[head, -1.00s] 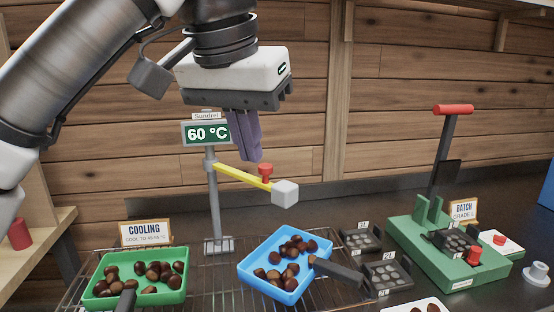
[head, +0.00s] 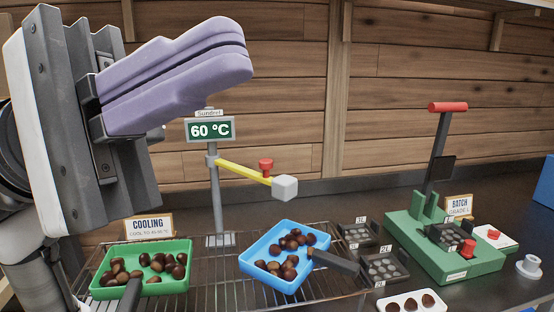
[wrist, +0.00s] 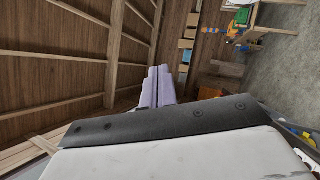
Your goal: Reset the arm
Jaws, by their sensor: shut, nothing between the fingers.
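My gripper (head: 240,50) is large and close in the upper left of the head view, with its purple fingers pressed together and pointing right. Nothing is between them. The fingers also show in the wrist view (wrist: 158,84), pointing away past the dark gripper body. The gripper is raised in the air, apart from the things on the counter, and hides part of the wall on the left.
A sensor post with a 60 °C display (head: 210,129) and yellow arm (head: 240,171) stands behind a wire rack (head: 215,285). The rack bears a green tray (head: 180,286) and a blue tray (head: 262,281) of chestnuts. A green press (head: 470,270) stands right.

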